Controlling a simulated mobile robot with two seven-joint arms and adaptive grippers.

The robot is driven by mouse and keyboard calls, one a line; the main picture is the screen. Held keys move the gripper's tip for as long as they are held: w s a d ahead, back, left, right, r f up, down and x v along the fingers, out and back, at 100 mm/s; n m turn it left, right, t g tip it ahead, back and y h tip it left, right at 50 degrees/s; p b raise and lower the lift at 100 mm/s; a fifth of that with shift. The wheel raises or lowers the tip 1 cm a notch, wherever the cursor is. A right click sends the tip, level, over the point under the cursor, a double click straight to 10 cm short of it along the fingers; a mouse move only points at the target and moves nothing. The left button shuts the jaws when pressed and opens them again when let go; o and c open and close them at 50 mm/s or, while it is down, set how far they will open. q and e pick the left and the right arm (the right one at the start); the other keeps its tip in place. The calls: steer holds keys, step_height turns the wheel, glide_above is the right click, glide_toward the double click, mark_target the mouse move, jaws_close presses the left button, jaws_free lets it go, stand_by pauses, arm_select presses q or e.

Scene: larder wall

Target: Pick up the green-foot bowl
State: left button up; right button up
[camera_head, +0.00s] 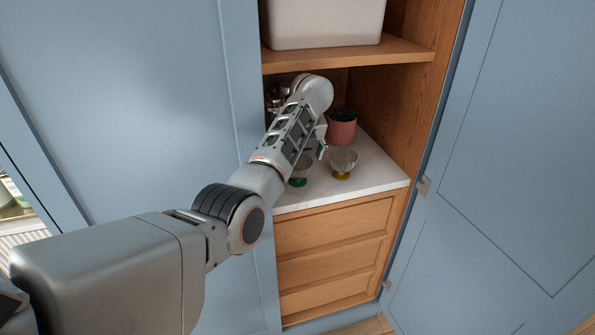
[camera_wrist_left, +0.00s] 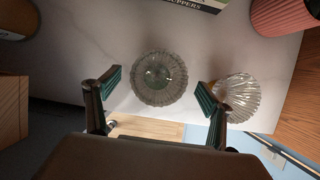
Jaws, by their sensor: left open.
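The green-foot bowl (camera_head: 301,168) is a ribbed clear glass bowl on a green foot. It stands upright on the white counter of the larder, partly hidden by my left arm in the head view. In the left wrist view the green-foot bowl (camera_wrist_left: 159,78) is seen from above, its green foot showing through the glass. My left gripper (camera_wrist_left: 156,90) is open, with one finger on each side of the bowl in that picture. I see no contact; the height gap is hard to judge. In the head view my left gripper (camera_head: 319,146) is above the counter. My right gripper is not in view.
A similar bowl with a yellow foot (camera_head: 343,161) stands close on the right, beside the right finger in the wrist view. A pink pot (camera_head: 341,131) with a dark plant is behind. A wooden shelf (camera_head: 350,54) with a white bin (camera_head: 325,23) hangs above. Blue doors flank the opening.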

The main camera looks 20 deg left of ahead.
arm_select(q)
steer(key=shift+x, duration=1.4)
steer(key=shift+s, duration=0.1)
steer(key=c, duration=1.3)
steer(key=shift+r, duration=0.1)
